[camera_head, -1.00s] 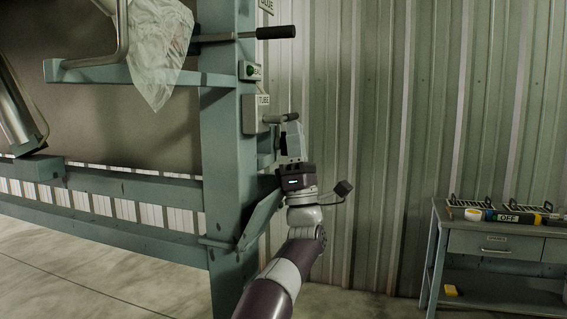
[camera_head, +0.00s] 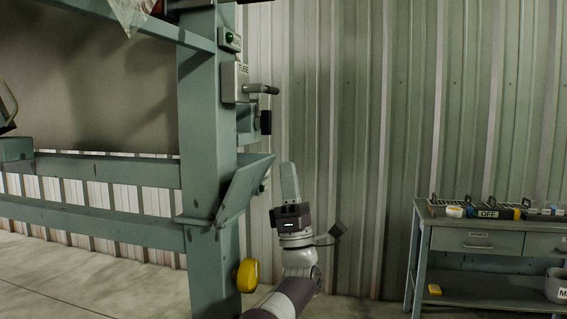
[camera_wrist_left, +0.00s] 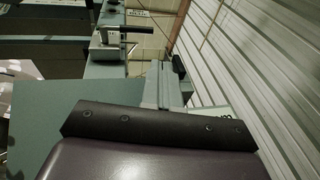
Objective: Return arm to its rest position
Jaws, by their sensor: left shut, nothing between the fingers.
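My left arm rises from the bottom of the head view. Its gripper (camera_head: 289,182) is shut and empty, pointing up in front of the corrugated wall. It is apart from the TUBE box (camera_head: 235,82) and its lever handle (camera_head: 262,89), below and to the right of them in the picture. In the left wrist view, my dark gripper housing fills the bottom, and a lever handle (camera_wrist_left: 122,29) shows beyond it. My right gripper is not in view.
A grey-green frame post (camera_head: 207,150) with a slanted bracket (camera_head: 243,190) stands left of my arm. A yellow object (camera_head: 247,275) is low by the post. A workbench (camera_head: 470,240) with an OFF label and small items stands at right. Floor between them looks clear.

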